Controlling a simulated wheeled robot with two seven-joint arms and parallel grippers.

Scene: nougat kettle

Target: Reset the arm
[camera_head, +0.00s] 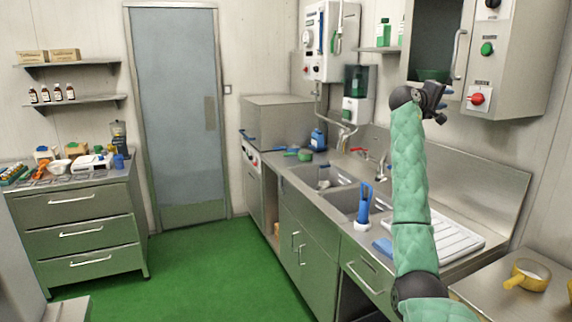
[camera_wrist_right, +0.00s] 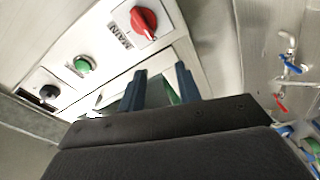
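My right arm, in a green quilted sleeve, rises on the right side of the head view. Its dark gripper (camera_head: 441,97) is raised in front of the wall cabinet (camera_head: 438,40), above the sink counter. In the right wrist view the two blue fingertips of the right gripper (camera_wrist_right: 160,85) stand apart with a gap between them. No held object shows between them; a patch of green shows behind. The control panel with a red MAIN knob (camera_wrist_right: 144,20), a green button (camera_wrist_right: 83,65) and a black knob (camera_wrist_right: 49,92) lies beyond the fingers. My left gripper is not in view.
The panel's red knob (camera_head: 477,98) and a bar handle (camera_head: 459,50) are close to the right gripper. A green vessel (camera_head: 432,75) sits in the open cabinet. Below are the sink (camera_head: 345,200), taps (camera_head: 384,162) and a yellow pan (camera_head: 527,276). The green floor (camera_head: 200,270) is clear.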

